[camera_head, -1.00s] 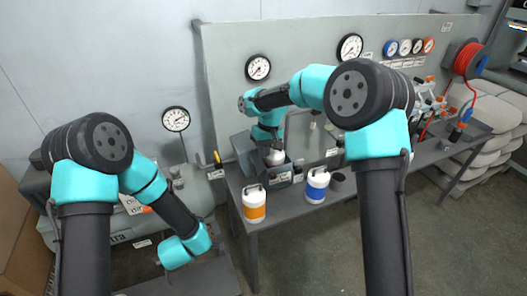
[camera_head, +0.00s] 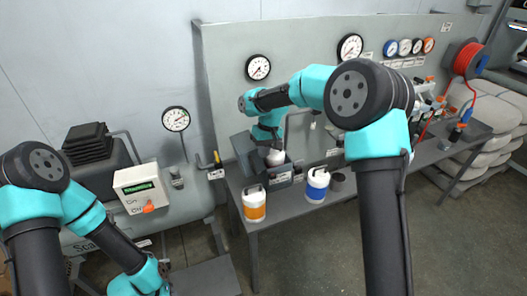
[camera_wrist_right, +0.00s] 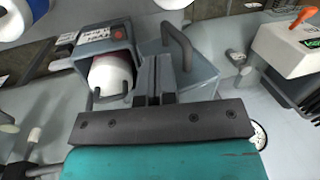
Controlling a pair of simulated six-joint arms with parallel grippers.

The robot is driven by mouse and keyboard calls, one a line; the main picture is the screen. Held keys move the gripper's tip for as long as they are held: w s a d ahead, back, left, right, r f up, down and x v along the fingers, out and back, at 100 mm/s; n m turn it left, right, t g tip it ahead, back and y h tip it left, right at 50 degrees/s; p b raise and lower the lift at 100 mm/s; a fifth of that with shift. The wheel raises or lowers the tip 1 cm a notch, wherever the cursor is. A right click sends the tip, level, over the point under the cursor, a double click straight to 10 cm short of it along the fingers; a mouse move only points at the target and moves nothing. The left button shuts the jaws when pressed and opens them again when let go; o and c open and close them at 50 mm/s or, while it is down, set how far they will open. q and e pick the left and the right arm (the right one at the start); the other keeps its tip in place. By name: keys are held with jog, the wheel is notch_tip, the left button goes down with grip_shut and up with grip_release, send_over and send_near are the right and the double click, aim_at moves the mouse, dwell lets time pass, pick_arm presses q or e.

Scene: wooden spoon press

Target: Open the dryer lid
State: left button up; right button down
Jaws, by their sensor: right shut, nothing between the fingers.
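The likely dryer is a dark grey unit (camera_head: 280,178) with a label, on the bench's left end. A lighter grey box (camera_head: 243,150) stands beside it. In the right wrist view the unit (camera_wrist_right: 112,42) shows a red button and a white rounded part (camera_wrist_right: 110,75). The grey box (camera_wrist_right: 205,72) carries a dark bar handle (camera_wrist_right: 178,42), probably the lid. My right gripper (camera_wrist_right: 155,62) is shut and empty, its fingertips close beside the handle; contact cannot be told. In the head view its fingers are hidden. My left gripper's fingers are not visible; its wrist is at the bottom left.
A grey tank with a white control box (camera_head: 142,188) stands at the left. Gauges line the back panel (camera_head: 300,50).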

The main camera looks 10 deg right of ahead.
jog(key=shift+w+d+r, duration=0.1)
jog(key=shift+w+d, duration=0.05)
jog(key=shift+d, duration=0.9)
dwell(0.6)
jog(key=v, duration=1.7)
jog(key=shift+r, duration=0.25)
